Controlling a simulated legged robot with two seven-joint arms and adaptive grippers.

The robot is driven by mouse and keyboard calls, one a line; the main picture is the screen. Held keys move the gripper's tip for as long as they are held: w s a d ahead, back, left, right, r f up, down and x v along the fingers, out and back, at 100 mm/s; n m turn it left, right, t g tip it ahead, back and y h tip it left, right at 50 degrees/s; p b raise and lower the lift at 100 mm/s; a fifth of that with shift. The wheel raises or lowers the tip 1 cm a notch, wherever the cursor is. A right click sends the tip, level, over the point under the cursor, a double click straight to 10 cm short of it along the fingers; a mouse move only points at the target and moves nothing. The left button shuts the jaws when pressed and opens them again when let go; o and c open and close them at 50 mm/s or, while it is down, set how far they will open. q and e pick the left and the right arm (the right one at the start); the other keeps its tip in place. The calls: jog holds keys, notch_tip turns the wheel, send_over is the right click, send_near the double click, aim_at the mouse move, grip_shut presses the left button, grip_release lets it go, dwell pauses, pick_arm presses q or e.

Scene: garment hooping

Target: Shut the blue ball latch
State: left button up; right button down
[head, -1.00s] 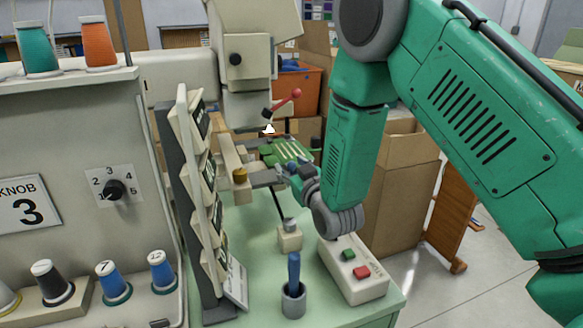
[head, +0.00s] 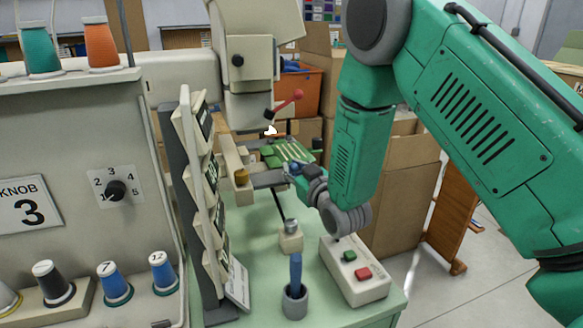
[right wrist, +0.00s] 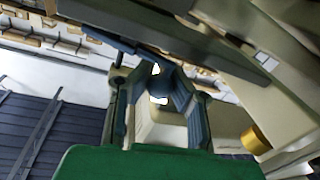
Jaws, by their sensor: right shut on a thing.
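The blue ball latch (head: 294,167) is a small dark blue ball at the front right of the hoop area under the sewing head. My right gripper (head: 292,172) is at the ball, with its fingers pointing left and partly covering it. In the right wrist view the dark blue ball (right wrist: 163,84) sits between the two blue-grey fingers, and the right gripper (right wrist: 160,92) is shut on it. The latch's arm and its seat are mostly hidden by the fingers. A green garment piece (head: 285,151) lies just behind the ball. My left gripper is not in view.
A control box (head: 354,272) with green and red buttons stands in front of my right wrist. A grey cup (head: 294,302) with a blue-handled tool is left of it. A panel rack (head: 205,210) stands left.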

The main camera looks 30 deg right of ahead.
aim_at(297, 169)
jog(key=shift+s+d+r+n+y, duration=0.1)
jog(key=shift+s+d+n+y, duration=0.15)
jog(key=shift+n+y, duration=0.55)
jog(key=n+g+y+p, duration=0.1)
jog(key=n+g+y, duration=0.1)
jog(key=y, duration=0.3)
jog(key=s+d+n+g+y, duration=0.1)
jog(key=n+g+y, duration=0.2)
jog(key=n+y, duration=0.2)
jog(key=s+d+n+g+y+p, duration=0.1)
jog(key=n+g+y, duration=0.2)
jog(key=y, duration=0.2)
jog(key=shift+s+n+p, duration=0.25)
jog(key=shift+n+p, duration=0.05)
jog(key=shift+n, duration=0.1)
jog(key=shift+d+r+n+g+y, duration=0.1)
jog(key=shift+n+g+y, duration=0.6)
jog(key=shift+g, duration=0.4)
jog(key=shift+r, duration=0.1)
